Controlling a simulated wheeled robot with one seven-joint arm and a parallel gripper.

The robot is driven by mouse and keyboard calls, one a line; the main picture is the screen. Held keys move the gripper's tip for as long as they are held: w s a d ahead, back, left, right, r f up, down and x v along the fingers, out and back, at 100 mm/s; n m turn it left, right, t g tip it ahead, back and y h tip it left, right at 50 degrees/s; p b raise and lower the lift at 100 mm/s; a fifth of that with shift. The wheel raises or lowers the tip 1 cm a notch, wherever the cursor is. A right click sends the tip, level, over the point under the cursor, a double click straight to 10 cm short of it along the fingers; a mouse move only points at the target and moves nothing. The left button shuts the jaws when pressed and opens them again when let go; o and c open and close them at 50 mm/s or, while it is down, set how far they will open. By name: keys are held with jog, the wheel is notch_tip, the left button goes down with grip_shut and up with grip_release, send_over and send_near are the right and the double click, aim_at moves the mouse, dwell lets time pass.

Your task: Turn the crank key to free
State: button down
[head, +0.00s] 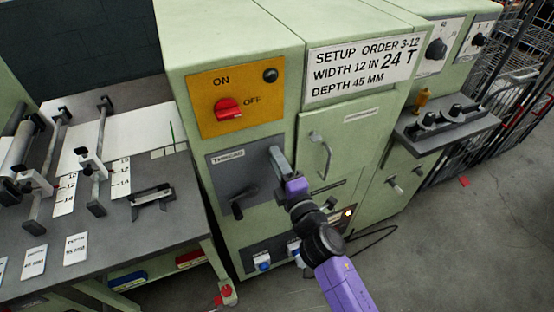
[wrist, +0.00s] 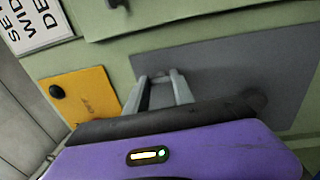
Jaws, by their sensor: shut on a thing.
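A dark grey panel (head: 223,168) with a small white label is on the front of the green cabinet. The gripper is shut on the crank key; the gripped part is mostly hidden by the fingers.
A yellow plate (head: 232,98) with a red ON/OFF knob (head: 228,109) is just above. A door handle (head: 322,153) juts out at right. A workbench (head: 150,232) with rails stands left. A shelf (head: 447,128) with black parts juts out further right.

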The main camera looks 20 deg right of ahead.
jog(key=c, duration=1.1)
grip_release()
jog(key=s, duration=0.2)
jog(key=s+b, duration=0.1)
jog(key=s, duration=0.2)
jog(key=s+f, duration=0.1)
jog(key=s, duration=0.1)
jog(key=shift+s+b, duration=0.35)
jog(key=shift+s, duration=0.05)
jog(key=shift+r, duration=0.1)
